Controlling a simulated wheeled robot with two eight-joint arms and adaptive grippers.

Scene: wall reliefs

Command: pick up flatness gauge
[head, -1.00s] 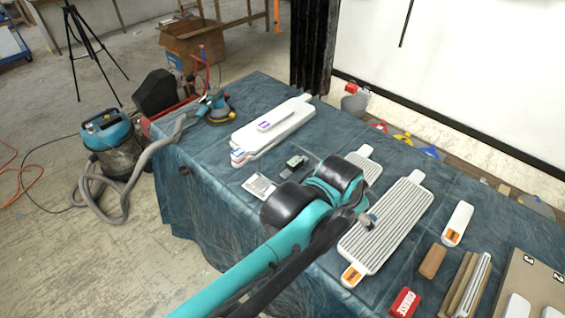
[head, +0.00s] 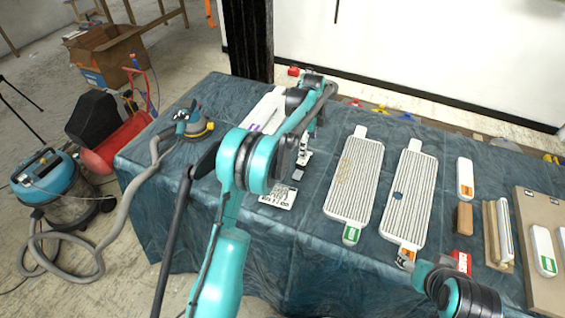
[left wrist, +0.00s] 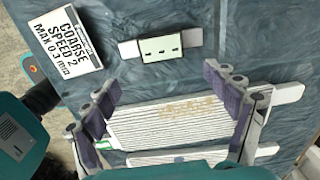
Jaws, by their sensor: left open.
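The flatness gauge appears to be the small device with a pale green face and dark marks on a light grey bar (left wrist: 168,47) in the left wrist view. It lies flat on the blue cloth beside a printed card. In the head view only a small grey part of it (head: 297,174) shows below my left gripper (head: 304,152); my arm hides the rest. In the left wrist view my left gripper (left wrist: 162,84) is open and empty, its fingers spread apart. The gauge lies just beyond the fingertips, roughly centred between them.
The card reading COARSE SPEED 2 (left wrist: 66,38) lies left of the gauge. Ribbed white panels (head: 355,180) (head: 411,195) lie to the right. A sander (head: 193,124) sits at the table's left end. Part of my right arm (head: 462,297) shows at lower right.

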